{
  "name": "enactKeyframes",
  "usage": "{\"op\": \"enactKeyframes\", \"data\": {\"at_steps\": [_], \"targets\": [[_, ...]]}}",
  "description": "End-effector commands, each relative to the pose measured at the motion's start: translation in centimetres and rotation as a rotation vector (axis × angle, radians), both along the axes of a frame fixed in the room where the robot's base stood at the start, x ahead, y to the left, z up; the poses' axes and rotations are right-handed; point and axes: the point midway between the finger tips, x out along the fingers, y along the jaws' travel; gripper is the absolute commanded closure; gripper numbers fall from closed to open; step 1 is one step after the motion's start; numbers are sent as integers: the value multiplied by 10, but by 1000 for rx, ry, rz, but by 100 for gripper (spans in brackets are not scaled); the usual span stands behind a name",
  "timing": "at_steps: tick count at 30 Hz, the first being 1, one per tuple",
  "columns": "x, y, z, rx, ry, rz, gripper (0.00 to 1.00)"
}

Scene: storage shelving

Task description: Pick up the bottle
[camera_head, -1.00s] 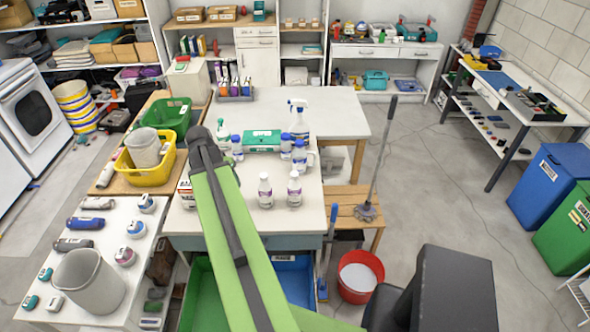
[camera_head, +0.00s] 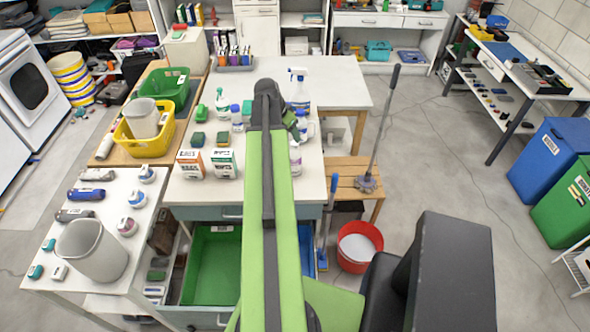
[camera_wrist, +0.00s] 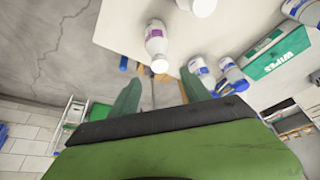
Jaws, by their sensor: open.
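Several bottles stand on the white worktable, and I cannot tell which one the task means. In the head view, a white bottle (camera_head: 295,160) shows just right of my arm, partly covered by it. In the wrist view, a white bottle with a purple label (camera_wrist: 156,45) is beyond my gripper (camera_wrist: 160,92), apart from the fingers. A second white bottle (camera_wrist: 202,6) is cut by the top edge. My gripper is open and empty; my arm hides most of it in the head view.
The worktable (camera_head: 345,88) also bears two small boxes (camera_head: 207,164), sponges and blue-capped containers. A green wipes box (camera_wrist: 278,52) shows in the wrist view. A mop (camera_head: 380,130) and a red bucket (camera_head: 359,247) stand to the right. An open drawer holds a green bin (camera_head: 213,265).

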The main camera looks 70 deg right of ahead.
Motion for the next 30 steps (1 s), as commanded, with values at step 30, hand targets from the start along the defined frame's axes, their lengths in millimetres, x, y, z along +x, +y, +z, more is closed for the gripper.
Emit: {"op": "enactKeyframes", "data": {"at_steps": [30], "targets": [[-12, -27, -78, 0, 1, 0, 55]]}}
